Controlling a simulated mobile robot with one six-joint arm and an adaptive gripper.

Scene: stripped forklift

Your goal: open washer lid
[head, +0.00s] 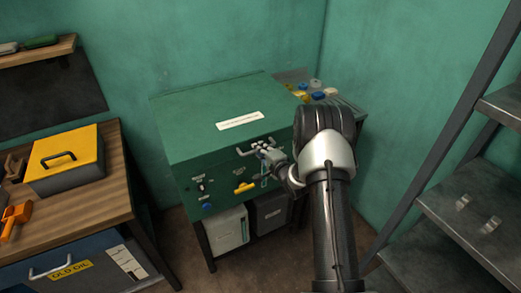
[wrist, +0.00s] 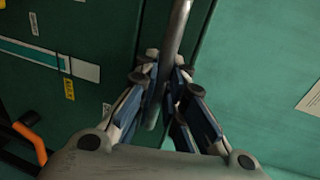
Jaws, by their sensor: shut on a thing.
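The washer is a green cabinet, and its green lid (head: 212,115) lies closed on top with a white label strip. A grey bar handle (head: 243,152) is on the front edge of the lid. My gripper (head: 265,152) is at the right part of this handle. In the wrist view my gripper (wrist: 165,95) has its fingers on both sides of the handle (wrist: 176,35), shut on it. My arm hides the right side of the washer in the head view.
A wooden bench (head: 90,185) with a yellow-lidded box (head: 68,155) stands at left. Metal shelves (head: 450,210) stand at right. Coloured caps or jars (head: 318,95) sit behind the washer's right side. A yellow handle (head: 245,187) and knobs are on the washer's front.

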